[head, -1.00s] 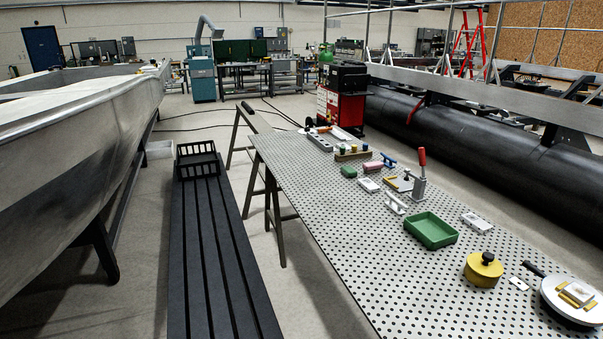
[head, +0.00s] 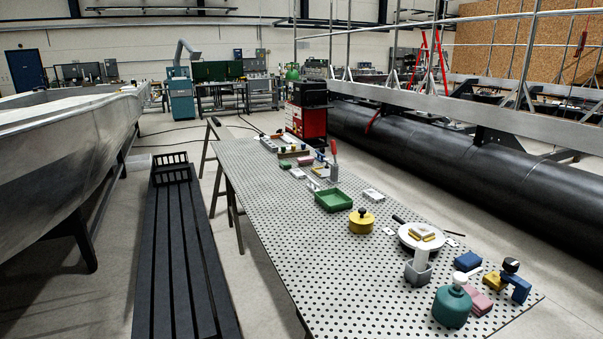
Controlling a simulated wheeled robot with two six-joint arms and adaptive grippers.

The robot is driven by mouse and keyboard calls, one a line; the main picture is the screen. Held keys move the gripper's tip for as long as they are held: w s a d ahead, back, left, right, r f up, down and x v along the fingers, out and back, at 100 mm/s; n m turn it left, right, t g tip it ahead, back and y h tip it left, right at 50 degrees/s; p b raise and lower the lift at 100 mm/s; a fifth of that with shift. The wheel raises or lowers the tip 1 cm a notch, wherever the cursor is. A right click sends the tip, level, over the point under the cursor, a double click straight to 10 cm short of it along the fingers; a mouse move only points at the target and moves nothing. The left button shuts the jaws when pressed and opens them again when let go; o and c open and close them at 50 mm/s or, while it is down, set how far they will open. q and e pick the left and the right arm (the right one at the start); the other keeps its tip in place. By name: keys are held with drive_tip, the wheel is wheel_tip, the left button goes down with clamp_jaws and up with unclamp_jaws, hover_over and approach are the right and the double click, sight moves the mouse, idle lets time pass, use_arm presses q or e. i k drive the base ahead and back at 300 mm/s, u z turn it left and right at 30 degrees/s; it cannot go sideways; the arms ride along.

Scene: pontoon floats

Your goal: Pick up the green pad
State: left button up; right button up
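A small green pad (head: 285,164) lies on the perforated table (head: 275,232), toward its far end. A pink block (head: 304,160) is just right of it, and a small white block (head: 298,173) is just in front of it. A larger green tray (head: 334,201) with raised walls is nearer to me on the same table. Neither of my grippers is in view.
A yellow round container (head: 361,222), a white dish (head: 421,237), a grey cup (head: 418,270) and a teal jar (head: 452,306) stand along the table's right side. A toggle clamp with a red handle (head: 334,150) stands near the pad. The table's left side is clear.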

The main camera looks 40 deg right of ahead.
sight(285, 165)
drive_tip(key=k, duration=0.3)
drive_tip(key=z, duration=3.4)
drive_tip(key=i, duration=4.2)
drive_tip(key=u, duration=2.5)
drive_tip(key=i, duration=3.8)
drive_tip(key=z, duration=0.05)
